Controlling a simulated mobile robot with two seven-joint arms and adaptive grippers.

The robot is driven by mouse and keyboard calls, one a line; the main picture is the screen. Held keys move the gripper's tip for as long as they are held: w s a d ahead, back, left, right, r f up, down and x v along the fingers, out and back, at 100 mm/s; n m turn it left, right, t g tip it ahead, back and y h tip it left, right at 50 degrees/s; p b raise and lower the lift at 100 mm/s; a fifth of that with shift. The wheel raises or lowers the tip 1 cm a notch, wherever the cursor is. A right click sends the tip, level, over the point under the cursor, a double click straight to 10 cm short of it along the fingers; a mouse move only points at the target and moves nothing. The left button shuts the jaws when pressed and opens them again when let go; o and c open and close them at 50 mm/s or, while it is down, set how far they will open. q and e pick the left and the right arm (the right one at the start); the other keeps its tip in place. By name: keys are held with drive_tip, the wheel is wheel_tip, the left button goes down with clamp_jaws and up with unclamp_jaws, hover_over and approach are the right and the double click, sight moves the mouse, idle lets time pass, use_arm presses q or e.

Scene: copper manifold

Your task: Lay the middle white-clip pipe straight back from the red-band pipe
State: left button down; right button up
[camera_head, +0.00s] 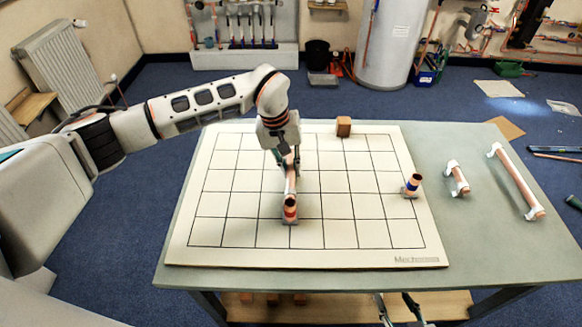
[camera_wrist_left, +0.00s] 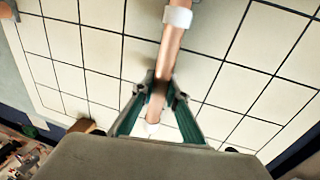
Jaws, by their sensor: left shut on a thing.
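The middle white-clip pipe (camera_head: 291,183) is copper and lies in my left gripper (camera_head: 286,154), over the gridded board. It runs in line behind the red-band pipe (camera_head: 290,208), at the board's front middle; I cannot tell whether their ends touch or whether the pipe rests on the board. In the left wrist view the left gripper's fingers (camera_wrist_left: 158,92) are shut around the pipe (camera_wrist_left: 170,48), with a white clip on either side of them. My right gripper (camera_head: 399,305) is at the bottom edge, fingers apart and empty, partly cut off.
A blue-band pipe piece (camera_head: 412,184) stands at the board's right edge. A short white-clip pipe (camera_head: 458,181) and a long one (camera_head: 517,182) lie on the table to the right. A wooden block (camera_head: 343,126) sits at the board's back edge. The board's left squares are clear.

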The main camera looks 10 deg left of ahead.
use_arm(q)
drive_tip(key=shift+f, duration=0.35)
idle(0.4)
drive_tip(key=c, duration=1.9)
unclamp_jaws()
drive_tip(key=shift+r+p, duration=1.8)
drive_tip(key=shift+r, duration=1.25)
drive_tip(key=shift+r+p, duration=0.75)
drive_tip(key=shift+r, duration=0.7)
drive_tip(key=shift+s, duration=0.1)
